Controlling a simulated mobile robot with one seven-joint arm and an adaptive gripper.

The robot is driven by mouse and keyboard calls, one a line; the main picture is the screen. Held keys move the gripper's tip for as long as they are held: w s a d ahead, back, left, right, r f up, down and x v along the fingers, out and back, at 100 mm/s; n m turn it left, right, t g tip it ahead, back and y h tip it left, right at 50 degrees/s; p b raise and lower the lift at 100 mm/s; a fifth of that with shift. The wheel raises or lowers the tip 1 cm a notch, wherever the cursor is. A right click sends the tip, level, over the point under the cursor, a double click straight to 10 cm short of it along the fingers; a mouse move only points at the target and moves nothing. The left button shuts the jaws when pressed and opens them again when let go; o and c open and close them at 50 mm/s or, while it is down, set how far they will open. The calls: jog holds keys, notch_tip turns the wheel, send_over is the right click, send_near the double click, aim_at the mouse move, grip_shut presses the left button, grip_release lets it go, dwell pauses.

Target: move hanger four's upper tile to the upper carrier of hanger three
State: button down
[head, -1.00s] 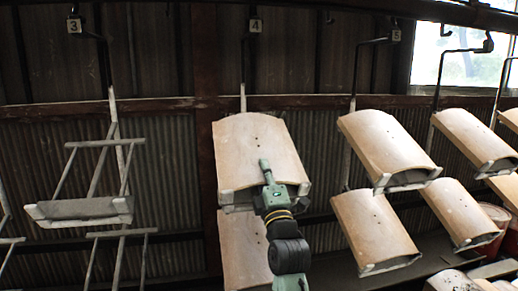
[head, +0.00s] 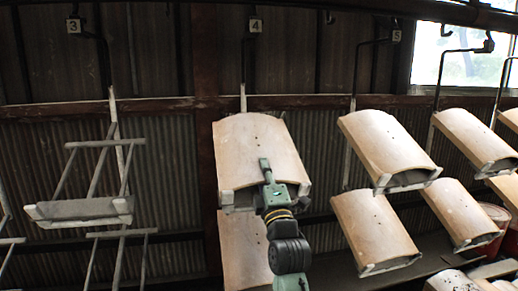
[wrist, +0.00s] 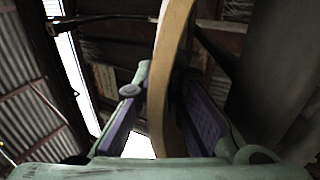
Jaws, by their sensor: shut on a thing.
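Hanger four's upper tile (head: 262,148) is a curved tan clay tile on the hanger under the "4" tag (head: 255,26). My gripper (head: 266,178) is at the tile's lower front edge. In the wrist view, the tile's edge (wrist: 172,75) stands between the purple pads of my gripper (wrist: 168,115), which is shut on it. Hanger three, under the "3" tag (head: 74,26), has an empty upper carrier (head: 80,209) with a grey ledge at its front and bars behind. Whether the held tile still touches its carrier cannot be told.
Hanger four's lower tile (head: 243,250) hangs below, partly behind my arm. Hanger five's upper tile (head: 385,145) and lower tile (head: 372,228) hang to the right. Hanger three's lower carrier (head: 122,234) shows no tile. Open space lies between hangers three and four.

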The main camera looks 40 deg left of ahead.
jog(key=shift+s+d+r+p, duration=0.3)
jog(key=shift+d+r+p, duration=0.05)
jog(key=shift+r, duration=0.45)
jog(key=shift+s+d+r+p, duration=0.3)
jog(key=shift+d+r, duration=0.1)
jog(key=shift+r, duration=0.45)
jog(key=shift+s+d+r+p, duration=0.25)
jog(key=shift+d+r+p, duration=0.1)
jog(key=shift+r, duration=0.45)
jog(key=shift+f, duration=0.15)
